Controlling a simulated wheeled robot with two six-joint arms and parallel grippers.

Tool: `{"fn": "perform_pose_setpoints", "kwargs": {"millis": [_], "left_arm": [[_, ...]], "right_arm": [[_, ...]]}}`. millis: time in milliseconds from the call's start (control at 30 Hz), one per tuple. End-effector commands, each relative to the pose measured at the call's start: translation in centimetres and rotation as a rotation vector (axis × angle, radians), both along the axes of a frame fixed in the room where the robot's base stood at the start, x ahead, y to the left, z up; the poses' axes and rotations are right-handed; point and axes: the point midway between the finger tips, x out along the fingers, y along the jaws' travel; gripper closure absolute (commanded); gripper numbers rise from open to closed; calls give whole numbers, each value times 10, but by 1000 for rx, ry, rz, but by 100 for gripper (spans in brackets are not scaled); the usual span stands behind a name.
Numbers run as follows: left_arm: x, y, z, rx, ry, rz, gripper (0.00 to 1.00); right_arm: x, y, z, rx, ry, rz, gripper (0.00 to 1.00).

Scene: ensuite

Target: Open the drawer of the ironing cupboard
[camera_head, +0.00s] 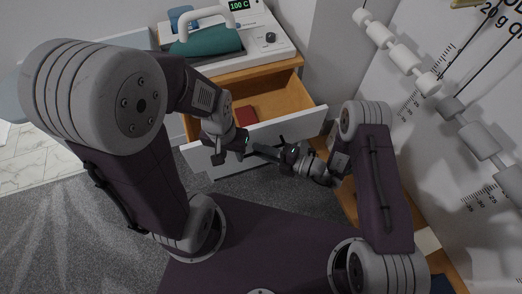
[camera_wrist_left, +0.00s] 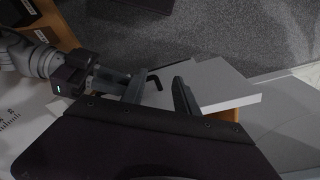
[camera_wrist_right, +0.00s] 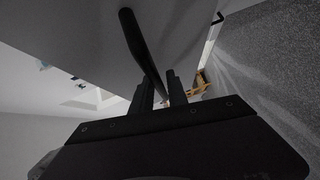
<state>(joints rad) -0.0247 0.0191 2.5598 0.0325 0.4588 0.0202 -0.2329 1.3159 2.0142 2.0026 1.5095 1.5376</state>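The ironing cupboard (camera_head: 262,69) stands ahead, wooden with a white drawer front (camera_head: 297,125). In the head view my right gripper (camera_head: 265,152) is in front of the drawer front. My left gripper (camera_head: 231,155) is open beside it, at the drawer front. In the left wrist view, the dark handle end (camera_wrist_left: 154,79) shows between its spread fingers (camera_wrist_left: 160,90).
A steam iron station with a teal iron (camera_head: 208,41) and a lit display stands on the cupboard top. A white wall with rods and scale marks (camera_head: 415,105) bounds the right. Grey carpet (camera_head: 85,225) is clear at the left.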

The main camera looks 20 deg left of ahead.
Motion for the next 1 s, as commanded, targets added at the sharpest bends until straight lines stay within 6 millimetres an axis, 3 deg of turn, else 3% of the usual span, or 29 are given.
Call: {"fn": "perform_pose_setpoints", "kwargs": {"millis": [267,700,1000], "left_arm": [[0,0,0,0,0,0,64],[0,0,2,0,0,0,64],[0,0,2,0,0,0,64]], "right_arm": [[0,-4,1,0,1,-2,81],[-12,-72,10,1,1,-5,81],[-17,-89,13,1,0,0,81]]}}
